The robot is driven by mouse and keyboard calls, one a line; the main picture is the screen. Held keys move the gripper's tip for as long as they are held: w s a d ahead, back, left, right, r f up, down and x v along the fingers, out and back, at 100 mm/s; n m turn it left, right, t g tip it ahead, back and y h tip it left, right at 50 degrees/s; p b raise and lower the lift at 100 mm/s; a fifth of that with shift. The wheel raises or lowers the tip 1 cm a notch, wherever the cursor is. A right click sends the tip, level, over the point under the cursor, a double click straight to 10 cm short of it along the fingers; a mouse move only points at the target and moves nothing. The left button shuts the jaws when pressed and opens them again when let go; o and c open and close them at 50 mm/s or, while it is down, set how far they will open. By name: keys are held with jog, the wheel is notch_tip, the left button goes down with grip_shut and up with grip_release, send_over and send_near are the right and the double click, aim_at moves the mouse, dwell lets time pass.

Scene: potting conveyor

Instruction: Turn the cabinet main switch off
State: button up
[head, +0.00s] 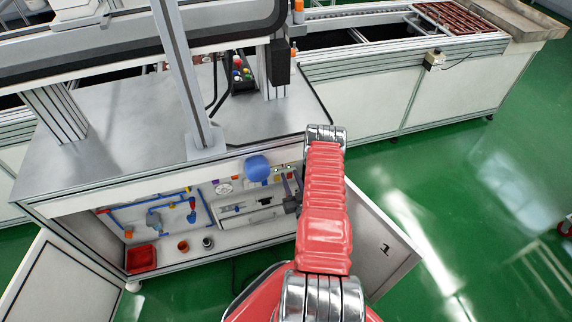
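The open cabinet (58,208) stands under the grey worktop, with pipes and electrical parts on its back panel. I cannot pick out the main switch for sure. My red arm reaches down over the cabinet's right side. Dark parts at its far end, probably my gripper (291,196), show just left of the arm at the cabinet opening. The arm covers part of the panel there, and the fingers are too small and hidden to tell open from shut.
The cabinet's left door (68,285) and right door (378,245) stand open. Blue pipes (130,205), a blue round part (257,168) and a red bin (141,258) are inside. A grey post (185,80) rises from the worktop.

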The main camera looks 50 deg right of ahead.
jog(key=x, duration=0.7)
jog(key=shift+w, duration=0.25)
jog(key=shift+d, duration=0.15)
jog(key=shift+c, duration=0.3)
